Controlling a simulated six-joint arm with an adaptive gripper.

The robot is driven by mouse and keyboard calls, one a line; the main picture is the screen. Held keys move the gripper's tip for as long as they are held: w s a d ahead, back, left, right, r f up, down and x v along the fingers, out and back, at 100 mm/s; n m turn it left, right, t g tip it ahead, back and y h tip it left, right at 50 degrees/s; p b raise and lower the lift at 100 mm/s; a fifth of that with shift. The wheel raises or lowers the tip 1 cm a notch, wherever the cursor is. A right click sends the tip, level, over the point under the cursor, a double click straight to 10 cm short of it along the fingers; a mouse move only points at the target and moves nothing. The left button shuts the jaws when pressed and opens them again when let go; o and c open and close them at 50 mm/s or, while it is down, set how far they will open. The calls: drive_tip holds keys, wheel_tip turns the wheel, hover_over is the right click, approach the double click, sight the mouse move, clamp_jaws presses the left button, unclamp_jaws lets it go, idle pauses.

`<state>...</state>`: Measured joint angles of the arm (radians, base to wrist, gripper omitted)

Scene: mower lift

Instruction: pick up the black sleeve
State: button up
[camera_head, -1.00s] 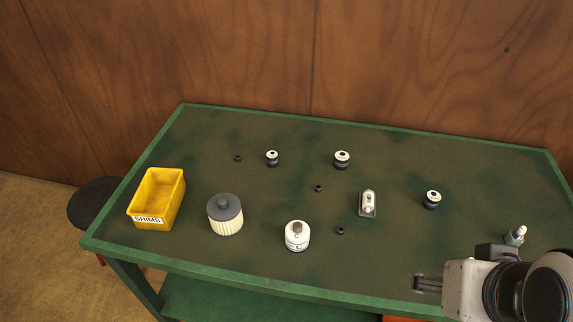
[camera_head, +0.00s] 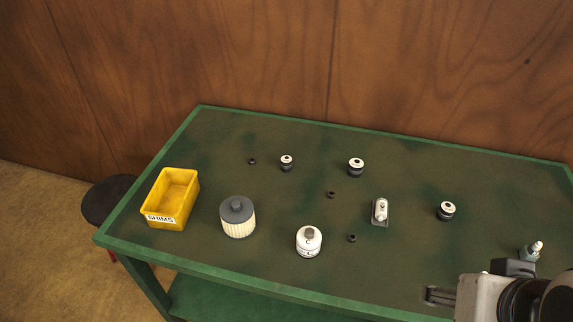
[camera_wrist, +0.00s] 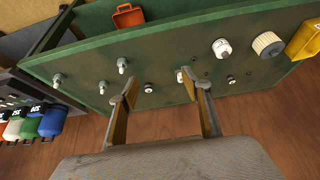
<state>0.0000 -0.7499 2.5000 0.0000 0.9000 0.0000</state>
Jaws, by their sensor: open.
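Three small black ring-like pieces lie apart on the green table: one at the back left (camera_head: 252,161), one mid-table (camera_head: 332,195) and one nearer the front (camera_head: 352,238). They are small, and I cannot tell which is called the black sleeve. My gripper (camera_head: 440,295) is at the front right edge of the table, well to the right of all three. In the wrist view my gripper (camera_wrist: 160,86) is open, its two fingers apart with nothing held between them. The small black pieces are hard to make out there.
Black-and-white rollers (camera_head: 356,167), a metal bracket (camera_head: 380,212), a white canister (camera_head: 309,241), a ribbed filter (camera_head: 238,217) and a yellow SHIMS bin (camera_head: 171,198) stand on the table (camera_head: 210,262). An orange bin (camera_wrist: 128,16) shows in the wrist view. A wooden wall (camera_head: 400,70) stands behind.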

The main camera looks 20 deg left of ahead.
drive_tip(key=shift+c, duration=0.6)
drive_tip(key=shift+w, duration=0.1)
drive_tip(key=w+a+r+n+t, duration=0.1)
drive_tip(key=w+a, duration=0.1)
drive_tip(key=w, duration=0.6)
drive_tip(key=w+a+t, duration=0.1)
drive_tip(key=w+a, duration=0.1)
drive_tip(key=w, duration=0.6)
drive_tip(key=n+t+y, duration=0.4)
drive_tip(key=y, duration=0.1)
hover_over(286, 164)
drive_tip(key=s+d, duration=0.5)
drive_tip(key=d, duration=0.4)
wheel_tip(286, 164, down, 18)
drive_tip(key=shift+n+y, duration=0.4)
drive_tip(key=shift+y, duration=0.4)
drive_tip(key=a+f, duration=0.5)
drive_tip(key=f, duration=0.2)
drive_tip(key=shift+w+a, duration=0.3)
drive_tip(key=shift+a, duration=0.1)
